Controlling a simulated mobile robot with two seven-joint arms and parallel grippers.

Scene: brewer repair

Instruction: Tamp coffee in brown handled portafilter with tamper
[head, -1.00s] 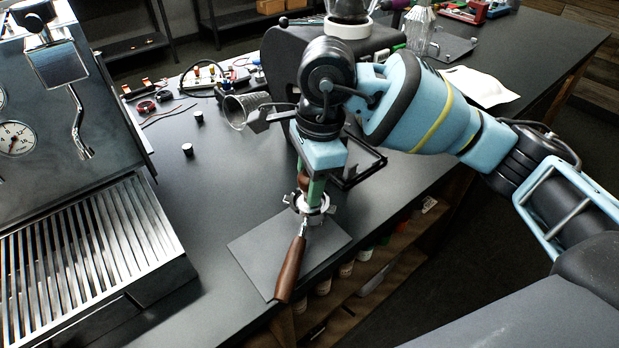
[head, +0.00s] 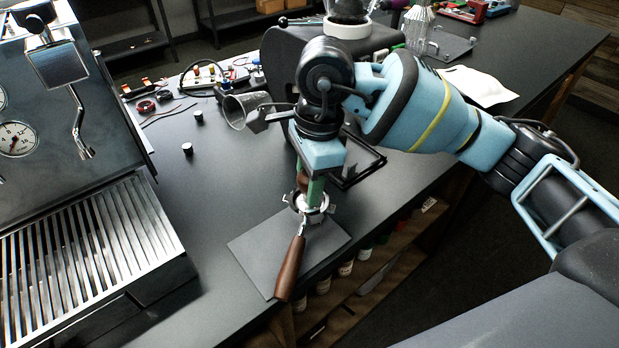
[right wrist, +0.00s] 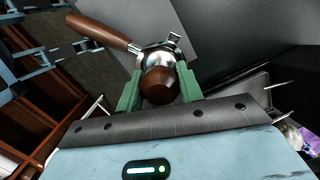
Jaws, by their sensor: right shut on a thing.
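The portafilter (head: 311,214) has a metal basket and a brown handle (head: 290,268). It rests on a grey mat (head: 326,245) near the counter's front edge, its handle pointing toward the front. The tamper has a brown knob (right wrist: 159,85) and a metal base. My right gripper (head: 311,188) points down over the basket and is shut on the tamper's knob, with its green fingers on both sides. In the right wrist view the tamper stands at the basket with the portafilter handle (right wrist: 98,31) to the upper left. The coffee is hidden. My left gripper is not in view.
An espresso machine with a slatted drip tray (head: 95,250) stands at the left. Small black caps (head: 187,148) and wires lie on the counter. The counter left of the mat is clear.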

